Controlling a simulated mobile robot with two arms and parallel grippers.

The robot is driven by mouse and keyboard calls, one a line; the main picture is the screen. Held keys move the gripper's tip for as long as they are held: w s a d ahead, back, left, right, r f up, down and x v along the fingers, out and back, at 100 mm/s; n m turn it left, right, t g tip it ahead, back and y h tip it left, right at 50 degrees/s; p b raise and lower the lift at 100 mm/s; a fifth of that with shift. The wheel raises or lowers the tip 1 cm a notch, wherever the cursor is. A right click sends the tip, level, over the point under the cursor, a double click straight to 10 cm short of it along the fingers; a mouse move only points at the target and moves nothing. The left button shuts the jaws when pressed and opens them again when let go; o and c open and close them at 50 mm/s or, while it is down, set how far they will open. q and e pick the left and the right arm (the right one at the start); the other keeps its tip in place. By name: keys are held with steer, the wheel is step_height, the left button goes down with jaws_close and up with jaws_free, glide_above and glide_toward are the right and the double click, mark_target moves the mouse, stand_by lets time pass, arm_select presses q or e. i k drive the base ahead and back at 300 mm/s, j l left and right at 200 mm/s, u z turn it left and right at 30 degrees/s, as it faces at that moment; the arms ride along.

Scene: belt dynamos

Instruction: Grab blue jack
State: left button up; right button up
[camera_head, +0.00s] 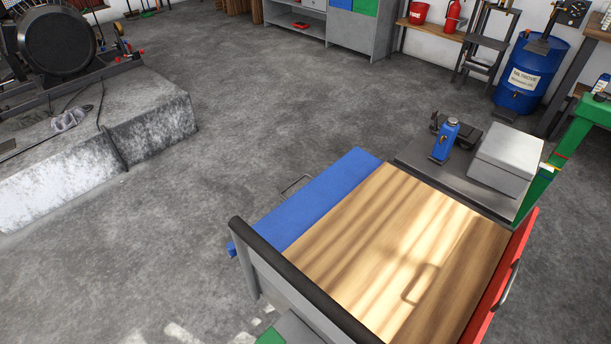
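The blue jack (445,141) is a small upright blue bottle-shaped body with a dark top. It stands on a dark grey surface (415,160) beyond the wooden-topped cart. A dark object (465,132) sits right behind it, and a light grey box (507,158) stands to its right. Neither of my grippers shows in the head view.
A cart with a wooden top (390,250), blue side panel (320,197), red side panel (505,275) and dark handle bar (290,278) fills the near foreground. A green post (577,125) stands at right. A concrete block (150,115) is at left. The floor between is clear.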

mark_target(439, 155)
steer(key=k+z, duration=0.25)
steer(key=z, duration=0.2)
steer(key=k+l+z, duration=0.15)
steer(key=z, duration=0.3)
steer(key=i+j+z, duration=0.25)
steer(key=j, duration=0.3)
steer(key=j+z, duration=0.2)
steer(key=j, duration=0.35)
steer(key=i+j+z, duration=0.1)
steer(key=j+z, duration=0.15)
steer(key=j, duration=0.35)
steer(key=i+j, duration=0.1)
steer(key=j, duration=1.15)
steer(key=i+j, duration=0.15)
steer(key=j, duration=0.45)
steer(key=z, duration=0.4)
steer(key=i+j+z, duration=0.15)
steer(key=j+z, duration=0.15)
steer(key=j, duration=0.2)
steer(key=i+j+z, duration=0.1)
steer(key=j+z, duration=0.25)
steer(key=j, duration=0.15)
steer(key=j+z, duration=0.3)
steer(key=j, duration=0.25)
